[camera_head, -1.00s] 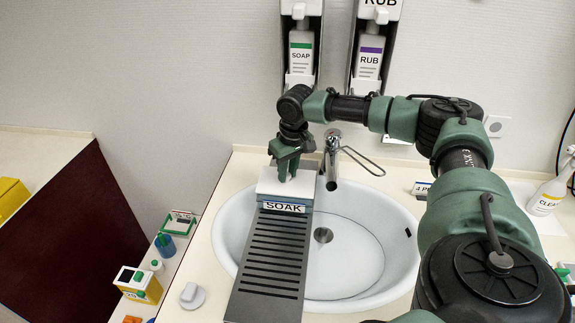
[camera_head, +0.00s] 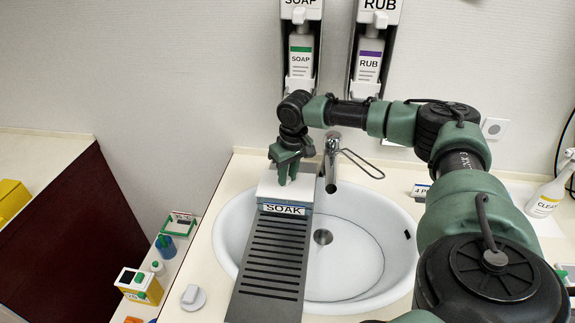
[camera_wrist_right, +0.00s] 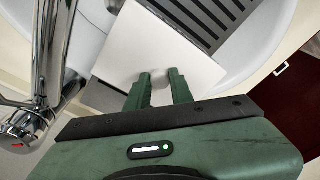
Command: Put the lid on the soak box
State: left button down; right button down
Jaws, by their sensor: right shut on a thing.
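The soak box (camera_head: 284,210), with a blue wall and a SOAK label on its front, stands at the back end of the dark slotted board across the sink. A white lid (camera_head: 268,188) covers its top; the front label shows just below the lid's edge. My right gripper (camera_head: 288,178) is over the lid, fingers pointing down. In the right wrist view the gripper (camera_wrist_right: 159,80) is shut on the small knob of the white lid (camera_wrist_right: 150,45). Whether the lid is fully seated all round is hard to tell. My left gripper is out of view.
The slotted board (camera_head: 270,262) bridges the white sink (camera_head: 365,255). The chrome tap (camera_head: 331,160) stands close right of the lid, also close in the right wrist view (camera_wrist_right: 45,60). Soap (camera_head: 301,60) and rub (camera_head: 368,62) dispensers hang on the wall behind.

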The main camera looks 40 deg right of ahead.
jog(key=shift+f+p, duration=0.15)
jog(key=shift+p, duration=0.35)
dwell(0.3)
dwell(0.4)
jog(key=c, duration=1.1)
grip_release()
jog(key=shift+c, duration=0.2)
jog(key=o, duration=0.5)
jog(key=shift+c, duration=0.2)
jog(key=shift+r+p, duration=3.55)
jog(key=shift+p, duration=0.6)
grip_shut()
